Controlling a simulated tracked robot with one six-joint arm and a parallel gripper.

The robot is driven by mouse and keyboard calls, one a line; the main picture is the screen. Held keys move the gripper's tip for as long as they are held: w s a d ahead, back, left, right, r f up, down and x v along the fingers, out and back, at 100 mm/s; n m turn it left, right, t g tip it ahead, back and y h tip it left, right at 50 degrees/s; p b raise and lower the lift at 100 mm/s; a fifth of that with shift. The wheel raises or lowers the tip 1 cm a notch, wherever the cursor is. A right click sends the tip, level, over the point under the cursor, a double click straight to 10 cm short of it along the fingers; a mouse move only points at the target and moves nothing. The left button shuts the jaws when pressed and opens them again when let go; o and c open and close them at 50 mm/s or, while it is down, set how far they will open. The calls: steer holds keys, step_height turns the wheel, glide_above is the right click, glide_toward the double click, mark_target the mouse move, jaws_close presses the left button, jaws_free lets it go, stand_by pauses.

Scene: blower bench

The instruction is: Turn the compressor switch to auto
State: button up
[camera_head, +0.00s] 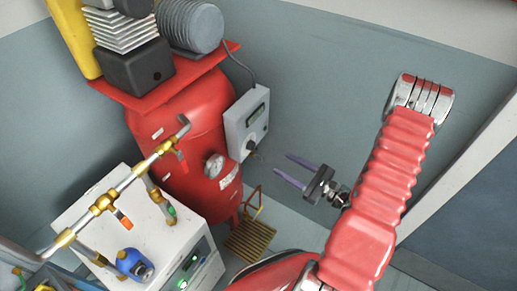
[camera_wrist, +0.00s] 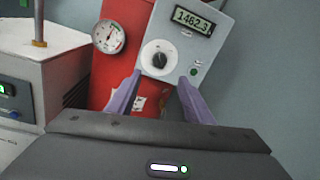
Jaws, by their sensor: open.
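The compressor switch (camera_wrist: 159,60) is a black rotary knob on a round white dial, on the front of a grey control box (camera_wrist: 205,55). The box has a display reading 1462.3 and a small green button or light. In the head view the control box (camera_head: 243,122) is fixed at the right side of the red compressor tank (camera_head: 180,140). My gripper (camera_wrist: 158,90) is open and empty, its two purple fingers pointing at the box. The knob appears between and beyond the fingertips. In the head view my gripper (camera_head: 283,168) is right of the knob, apart from the box.
A round pressure gauge (camera_wrist: 108,37) is on the tank, left of the box. A white cabinet (camera_head: 130,225) with brass pipes and valves (camera_head: 105,202) stands at the left. A yellow grate (camera_head: 250,240) lies low in front. The grey wall right of the box is clear.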

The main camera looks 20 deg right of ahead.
mark_target(256, 148)
steer(key=x, duration=1.3)
steer(key=shift+c, duration=0.4)
steer(key=c, duration=0.9)
steer(key=shift+d, duration=0.2)
steer(key=shift+c, duration=0.3)
steer(key=shift+a, duration=0.15)
